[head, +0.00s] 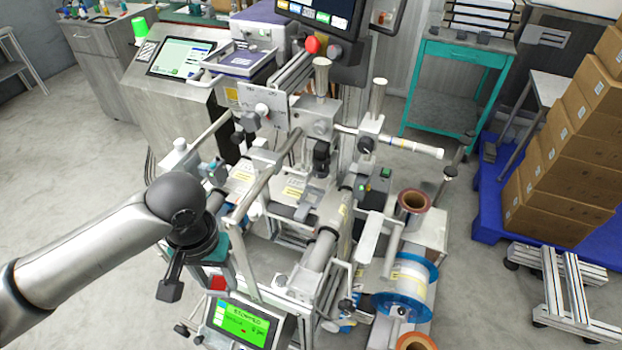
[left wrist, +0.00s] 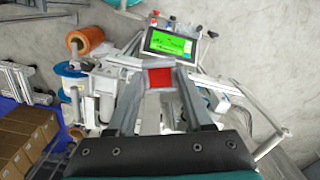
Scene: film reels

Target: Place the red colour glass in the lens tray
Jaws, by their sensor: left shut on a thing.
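My left gripper (head: 216,274) is in the lower left of the head view, pointing down just above the green-screened panel. It is shut on the red colour glass (head: 217,283), a small red square. In the left wrist view the red colour glass (left wrist: 159,78) sits between the two fingertips (left wrist: 160,70), held clear in the air as far as I can see. A shallow light tray with a purple floor (head: 243,60) stands at the top of the head view; I cannot tell whether it is the lens tray. My right gripper is not in view.
The film machine (head: 315,190), with rollers and posts, fills the middle. A green-lit screen (head: 240,323) is close below my left gripper. A blue reel (head: 408,283) stands at the right. Stacked boxes (head: 570,150) stand further right. The floor at left is clear.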

